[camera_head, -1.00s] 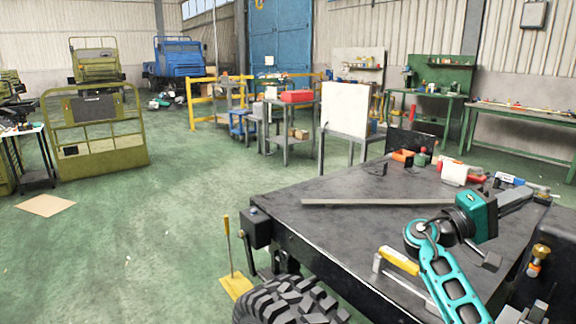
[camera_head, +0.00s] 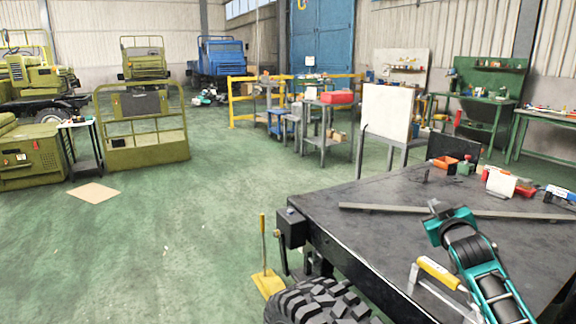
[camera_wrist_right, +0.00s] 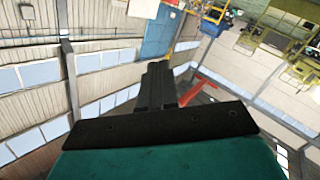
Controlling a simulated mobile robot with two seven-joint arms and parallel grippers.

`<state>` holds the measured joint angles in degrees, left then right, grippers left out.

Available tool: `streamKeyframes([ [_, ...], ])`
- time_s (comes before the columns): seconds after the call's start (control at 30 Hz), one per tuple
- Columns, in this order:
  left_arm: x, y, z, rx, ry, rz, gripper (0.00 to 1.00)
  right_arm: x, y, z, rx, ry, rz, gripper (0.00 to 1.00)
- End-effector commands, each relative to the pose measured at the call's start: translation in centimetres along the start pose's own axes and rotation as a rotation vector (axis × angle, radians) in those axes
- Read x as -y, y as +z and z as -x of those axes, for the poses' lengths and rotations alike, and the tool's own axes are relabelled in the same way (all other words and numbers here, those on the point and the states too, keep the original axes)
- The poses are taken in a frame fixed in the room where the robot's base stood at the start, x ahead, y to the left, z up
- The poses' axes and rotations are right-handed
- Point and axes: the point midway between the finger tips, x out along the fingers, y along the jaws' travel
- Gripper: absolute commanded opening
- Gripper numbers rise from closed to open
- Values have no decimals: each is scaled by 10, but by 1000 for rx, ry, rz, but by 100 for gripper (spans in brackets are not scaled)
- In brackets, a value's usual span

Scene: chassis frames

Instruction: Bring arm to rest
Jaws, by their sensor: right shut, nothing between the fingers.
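My right arm (camera_head: 490,275) is teal and black and comes in from the bottom right in the head view. It is bent above the near part of the dark workbench (camera_head: 350,235). My right gripper (camera_head: 434,207) is small and foreshortened there, at the arm's upper end. In the right wrist view its dark fingers (camera_wrist_right: 158,75) are together with nothing between them, against walls and windows. My left arm and gripper are not in view.
Green floor (camera_head: 200,215) is open to the left.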

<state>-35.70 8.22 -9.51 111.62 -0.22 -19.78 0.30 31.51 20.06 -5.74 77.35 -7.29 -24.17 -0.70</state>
Motion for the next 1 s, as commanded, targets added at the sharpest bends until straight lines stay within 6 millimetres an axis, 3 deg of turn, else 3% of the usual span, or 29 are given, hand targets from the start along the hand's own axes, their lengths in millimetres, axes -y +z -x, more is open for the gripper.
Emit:
streamKeyframes([
  [0.1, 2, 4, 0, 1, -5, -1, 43, 14, -13, 4, -90, -57, -147, 0],
  [0.37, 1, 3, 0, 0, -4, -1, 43, 97, 70, 64, 23, -180, -143, 0],
  [0.57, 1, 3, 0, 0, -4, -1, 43, 164, 138, 147, 134, -294, -175, 0],
  [0.7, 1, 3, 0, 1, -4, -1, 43, 204, 178, 221, 225, -371, -213, 0],
  [0.9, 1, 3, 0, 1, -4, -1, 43, 238, 211, 320, 346, -450, -275, 0],
  [1.0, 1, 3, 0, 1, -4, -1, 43, 244, 218, 354, 389, -470, -297, 0],
])
